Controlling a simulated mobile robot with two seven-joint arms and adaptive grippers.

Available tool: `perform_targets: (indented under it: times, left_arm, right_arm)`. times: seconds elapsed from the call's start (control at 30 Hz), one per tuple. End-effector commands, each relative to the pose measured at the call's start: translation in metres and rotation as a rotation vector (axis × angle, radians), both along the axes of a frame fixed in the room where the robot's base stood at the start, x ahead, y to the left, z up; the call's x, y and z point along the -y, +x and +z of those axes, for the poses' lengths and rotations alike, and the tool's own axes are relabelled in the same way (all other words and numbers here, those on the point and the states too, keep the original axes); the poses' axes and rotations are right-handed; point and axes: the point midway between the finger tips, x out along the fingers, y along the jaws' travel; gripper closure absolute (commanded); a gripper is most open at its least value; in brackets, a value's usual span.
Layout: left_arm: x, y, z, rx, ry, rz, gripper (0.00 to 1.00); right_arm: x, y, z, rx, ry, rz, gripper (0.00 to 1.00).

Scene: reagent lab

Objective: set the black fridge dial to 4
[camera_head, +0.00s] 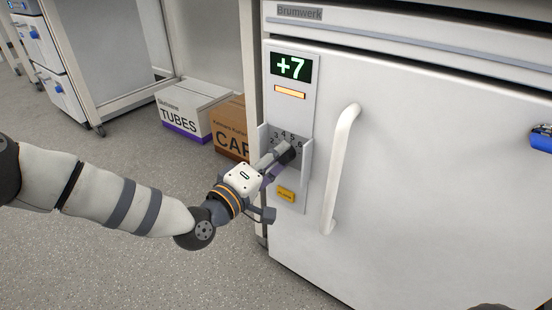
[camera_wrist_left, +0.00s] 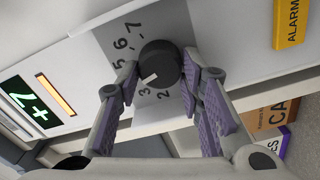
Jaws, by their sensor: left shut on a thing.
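The black fridge dial (camera_head: 287,153) sits on a grey numbered plate on the fridge's control panel, below a display reading +7. My left gripper (camera_head: 280,158) reaches it from the lower left, its fingers on either side of the dial. In the left wrist view the gripper (camera_wrist_left: 160,76) is shut on the black dial (camera_wrist_left: 163,63). The dial's white mark points down-left in that view, between the 5 and the 3. A finger hides the number there, so the exact setting cannot be read. My right gripper is not in view.
The white fridge door has a vertical handle (camera_head: 342,165) just right of the panel. A yellow ALARM button (camera_head: 286,194) is below the dial. A TUBES box (camera_head: 190,108) and a brown box (camera_head: 229,128) stand on the floor to the left.

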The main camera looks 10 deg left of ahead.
Motion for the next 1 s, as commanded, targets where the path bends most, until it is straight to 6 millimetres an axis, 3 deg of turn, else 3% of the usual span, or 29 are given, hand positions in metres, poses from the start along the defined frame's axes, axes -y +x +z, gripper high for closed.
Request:
perform_targets:
  times: [0.47,0.5,0.57,0.87,1.0]
  left_arm:
    - [0.002,-0.001,-0.002,-0.009,-0.008,-0.005,0.94]
    - [0.002,-0.002,-0.002,-0.009,-0.008,-0.005,0.57]
    - [0.002,-0.001,-0.002,-0.009,-0.008,-0.004,0.46]
    - [0.000,-0.002,-0.001,-0.007,-0.008,-0.003,0.46]
    - [-0.012,-0.022,-0.001,-0.008,-0.009,-0.002,0.46]
  right_arm:
    - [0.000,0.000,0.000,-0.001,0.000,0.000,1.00]
    - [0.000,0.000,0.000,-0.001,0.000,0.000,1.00]
    - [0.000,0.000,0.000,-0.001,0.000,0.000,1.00]
    - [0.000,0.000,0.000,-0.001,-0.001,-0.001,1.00]
    - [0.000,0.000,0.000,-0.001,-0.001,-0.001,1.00]
